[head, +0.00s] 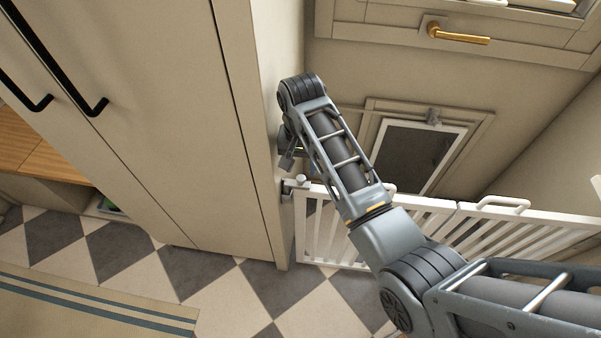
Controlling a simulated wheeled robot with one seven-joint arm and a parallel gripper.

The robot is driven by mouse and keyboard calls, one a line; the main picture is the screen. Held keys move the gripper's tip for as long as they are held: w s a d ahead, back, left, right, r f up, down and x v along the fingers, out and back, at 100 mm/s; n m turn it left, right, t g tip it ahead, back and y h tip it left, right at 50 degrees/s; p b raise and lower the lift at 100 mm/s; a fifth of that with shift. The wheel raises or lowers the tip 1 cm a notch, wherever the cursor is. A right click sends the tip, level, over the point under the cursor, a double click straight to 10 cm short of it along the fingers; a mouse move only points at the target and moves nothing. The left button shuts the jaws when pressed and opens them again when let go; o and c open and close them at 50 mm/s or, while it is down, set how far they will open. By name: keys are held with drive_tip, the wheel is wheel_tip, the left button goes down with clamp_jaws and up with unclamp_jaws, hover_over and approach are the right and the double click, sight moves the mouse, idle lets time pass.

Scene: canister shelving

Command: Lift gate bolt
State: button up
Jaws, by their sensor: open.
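A white slatted gate (424,204) stands low in the opening to the right of the tall cabinet. A small white knob, which looks like the gate bolt (302,181), sits at the gate's top left corner beside the cabinet's edge. A grey bracket (288,188) is fixed to the cabinet side there. My gripper (287,163) shows small and partly hidden behind my arm, just above and left of the bolt in the picture. It is open and appears empty. I cannot tell how far it is from the bolt in depth.
The tall beige cabinet (160,110) with black handles stands close left of my gripper. A white handle (502,203) tops the gate further right. Behind are a framed dark panel (408,152) and a brass handle (458,35). Checkered floor (210,272) is clear in front.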

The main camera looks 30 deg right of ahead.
sight(301, 178)
drive_tip(key=shift+f, duration=2.5)
clamp_jaws()
